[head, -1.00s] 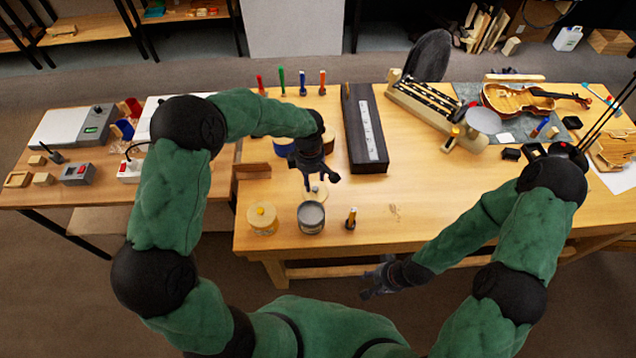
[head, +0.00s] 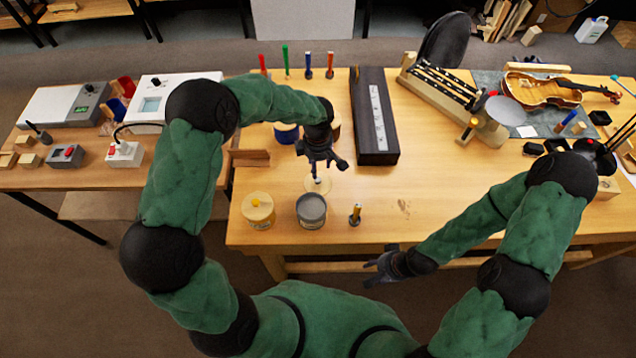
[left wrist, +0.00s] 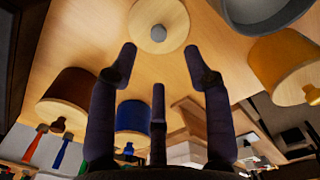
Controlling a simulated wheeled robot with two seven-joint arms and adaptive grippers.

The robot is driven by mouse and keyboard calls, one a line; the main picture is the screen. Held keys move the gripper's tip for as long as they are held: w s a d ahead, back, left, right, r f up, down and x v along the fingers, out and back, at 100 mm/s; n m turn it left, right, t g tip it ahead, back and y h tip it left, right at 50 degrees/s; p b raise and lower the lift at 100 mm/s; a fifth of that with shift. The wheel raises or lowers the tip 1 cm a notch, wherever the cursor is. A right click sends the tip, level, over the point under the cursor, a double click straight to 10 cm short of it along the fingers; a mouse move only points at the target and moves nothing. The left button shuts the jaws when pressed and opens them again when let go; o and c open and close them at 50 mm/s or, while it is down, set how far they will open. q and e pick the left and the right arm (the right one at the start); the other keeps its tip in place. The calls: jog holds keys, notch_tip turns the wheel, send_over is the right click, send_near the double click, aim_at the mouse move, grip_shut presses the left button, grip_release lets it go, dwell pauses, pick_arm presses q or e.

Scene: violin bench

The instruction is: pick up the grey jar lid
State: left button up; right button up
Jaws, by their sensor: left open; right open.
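The grey jar lid is a pale round wooden disc with a grey knob; it lies on the bench in the head view (head: 318,184) and shows at the top of the left wrist view (left wrist: 170,40). My left gripper (head: 322,168) hangs just above and behind it, fingers down. In the left wrist view my left gripper's fingers (left wrist: 160,52) are spread and empty, with the lid beyond their tips. The grey jar (head: 311,211) stands open in front of the lid. My right gripper (head: 376,268) is open and empty, off the bench's front edge.
A yellow jar (head: 258,211) with a yellow-knobbed lid stands left of the grey jar. A small dark-and-orange tool (head: 355,214) stands at right. Blue (left wrist: 133,118) and brown (left wrist: 72,92) jars are behind the gripper.

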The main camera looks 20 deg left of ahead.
aim_at(318, 182)
pick_arm(q)
jog(key=f, duration=0.4)
jog(key=f+b, duration=0.1)
jog(key=f, duration=0.4)
jog(key=shift+w+a, duration=0.15)
jog(key=shift+w, duration=0.05)
jog(key=shift+c, duration=0.3)
grip_shut()
